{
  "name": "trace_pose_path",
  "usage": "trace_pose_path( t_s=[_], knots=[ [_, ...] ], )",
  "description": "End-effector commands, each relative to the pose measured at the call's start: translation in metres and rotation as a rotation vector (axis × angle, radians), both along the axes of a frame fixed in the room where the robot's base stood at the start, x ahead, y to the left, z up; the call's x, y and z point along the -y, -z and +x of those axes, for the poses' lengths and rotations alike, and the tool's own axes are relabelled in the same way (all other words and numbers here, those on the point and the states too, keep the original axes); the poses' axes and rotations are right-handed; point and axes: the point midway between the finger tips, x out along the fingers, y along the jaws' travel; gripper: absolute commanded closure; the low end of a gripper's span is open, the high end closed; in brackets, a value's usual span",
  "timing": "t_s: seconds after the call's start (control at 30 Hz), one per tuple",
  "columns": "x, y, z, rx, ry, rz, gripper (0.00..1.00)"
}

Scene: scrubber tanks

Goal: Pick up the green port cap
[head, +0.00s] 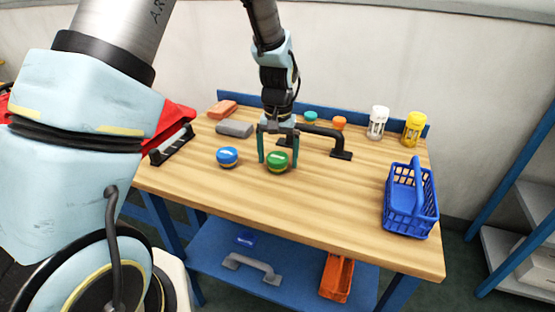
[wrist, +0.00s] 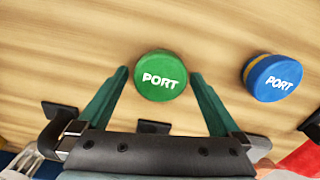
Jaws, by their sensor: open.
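The green port cap (head: 278,162) stands on the wooden workbench (head: 330,205), near its middle. In the wrist view the green port cap (wrist: 161,77) shows its top with the word PORT. My gripper (head: 278,160) is over the bench with its fingers pointing down. In the wrist view my gripper (wrist: 157,78) is open, one finger on each side of the green cap, with gaps between. Whether the fingertips are fully down around it I cannot tell. A blue port cap (head: 228,157) stands to the left; it is at the right in the wrist view (wrist: 272,77).
A black handle (head: 325,133) stands behind my gripper. Grey (head: 234,129) and orange blocks (head: 222,109) lie back left. Teal (head: 311,117) and orange caps (head: 339,122), a white jar (head: 378,122) and a yellow jar (head: 413,128) stand at the back. A blue basket (head: 411,205) is right. The front is clear.

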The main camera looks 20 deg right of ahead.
Motion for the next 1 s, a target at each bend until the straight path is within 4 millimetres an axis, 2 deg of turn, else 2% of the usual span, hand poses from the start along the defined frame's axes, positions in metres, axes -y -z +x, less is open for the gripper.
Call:
trace_pose_path(
  t_s=[0.23, 0.9, 1.0],
  knots=[
    [0.0001, 0.0013, -0.0001, 0.001, 0.0, -0.001, 0.02],
    [0.0, 0.0009, -0.0001, 0.0, -0.001, 0.0, 0.78],
    [0.0001, 0.0008, -0.0001, 0.0, -0.001, 0.0, 0.8]
  ],
)
